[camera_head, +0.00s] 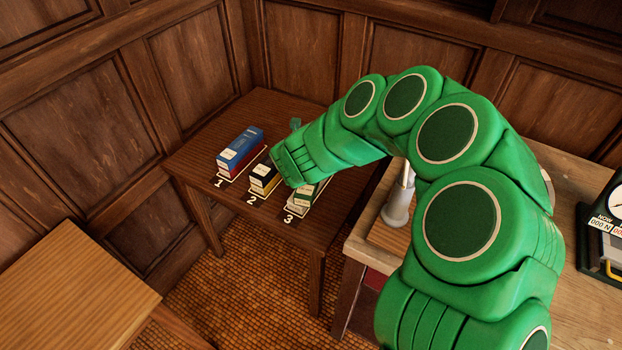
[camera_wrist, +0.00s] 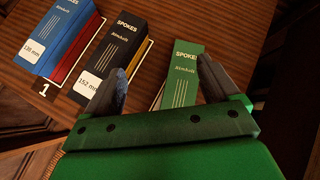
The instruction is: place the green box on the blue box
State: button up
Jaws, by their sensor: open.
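The blue box (camera_head: 241,144) lies at the place marked 1, with a red layer under it that looks like a separate red box (camera_head: 243,159). In the wrist view the blue box (camera_wrist: 58,32) is at the upper left. The green box (camera_head: 306,196) is at the place marked 3, partly hidden by my arm. In the wrist view the green box (camera_wrist: 184,75) stands out between the fingers of my gripper (camera_wrist: 163,78), nearer the right one. My gripper is open; I cannot tell whether it touches the box. The head view hides the fingers.
A black box (camera_head: 263,176) with a yellow part lies at the place marked 2, between the blue and green boxes; it shows close to the left finger in the wrist view (camera_wrist: 113,45). The dark wooden table (camera_head: 190,150) has free room left of place 1. Another bench (camera_head: 567,190) stands right.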

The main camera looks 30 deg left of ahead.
aim_at(305, 187)
jog(key=s+d+f+m+h, duration=0.1)
jog(key=m, duration=0.1)
jog(key=s+d+f+m+h, duration=0.1)
jog(key=s+d+f+m, duration=0.1)
jog(key=shift+d, duration=0.25)
jog(key=shift+d+f+m, duration=0.2)
jog(key=shift+f+m, duration=0.05)
jog(key=shift+m, duration=0.15)
jog(key=shift+x, duration=3.7)
jog(key=shift+s+d+f, duration=0.1)
jog(key=shift+d+f, duration=0.05)
jog(key=shift+d, duration=0.05)
jog(key=c, duration=1.3)
jog(key=shift+c, duration=0.2)
